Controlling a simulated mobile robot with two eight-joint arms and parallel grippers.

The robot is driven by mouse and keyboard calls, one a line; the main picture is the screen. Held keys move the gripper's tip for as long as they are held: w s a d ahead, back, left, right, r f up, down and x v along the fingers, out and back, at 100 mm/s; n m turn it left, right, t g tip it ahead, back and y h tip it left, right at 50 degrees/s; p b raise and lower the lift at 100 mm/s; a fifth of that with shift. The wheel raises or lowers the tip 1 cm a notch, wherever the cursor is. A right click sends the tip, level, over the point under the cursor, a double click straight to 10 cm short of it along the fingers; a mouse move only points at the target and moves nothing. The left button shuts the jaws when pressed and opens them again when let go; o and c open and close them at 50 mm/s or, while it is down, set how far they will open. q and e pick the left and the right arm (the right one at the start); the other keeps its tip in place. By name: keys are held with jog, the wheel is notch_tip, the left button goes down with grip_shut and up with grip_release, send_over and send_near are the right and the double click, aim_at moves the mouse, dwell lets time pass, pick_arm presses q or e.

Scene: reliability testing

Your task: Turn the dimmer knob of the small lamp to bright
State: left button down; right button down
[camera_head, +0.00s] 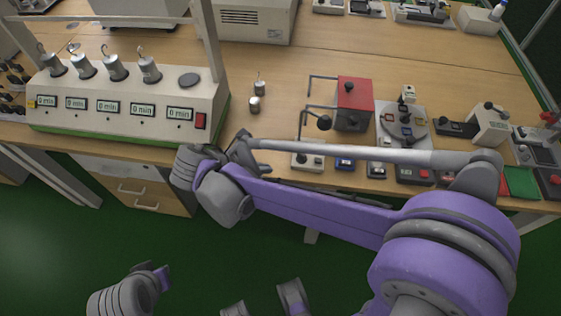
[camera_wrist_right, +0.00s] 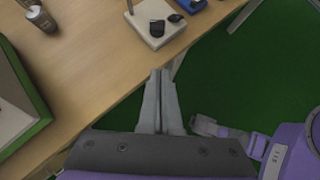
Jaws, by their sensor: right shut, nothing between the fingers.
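What looks like the small lamp stands at the table's front edge. Its pale base (camera_head: 309,158) carries dark knobs and a thin post, and it also shows at the top of the wrist view (camera_wrist_right: 147,40). A black dimmer knob (camera_wrist_right: 157,28) sits on that base; its setting cannot be read. My right gripper (camera_head: 243,142) is left of the base, at the table's front edge. Its fingers (camera_wrist_right: 160,73) are together and empty, apart from the knob. Grey and purple parts of mine (camera_head: 140,288) show low at the left; the left fingers are not clear.
A device with several "0 min" displays (camera_head: 120,100) stands at the left. A red box (camera_head: 355,92) and several small devices crowd the right side. A blue device (camera_head: 345,164) is beside the lamp base.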

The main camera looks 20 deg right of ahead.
jog(key=b, duration=0.1)
send_near(302, 160)
notch_tip(302, 160, down, 4)
jog(key=shift+a+f, duration=0.1)
jog(key=d, duration=0.2)
jog(key=shift+w+d, duration=0.25)
jog(key=shift+w, duration=0.1)
pick_arm(q)
jog(key=shift+f, duration=0.55)
pick_arm(e)
jog(key=shift+w+d, duration=0.2)
jog(key=shift+d, duration=0.5)
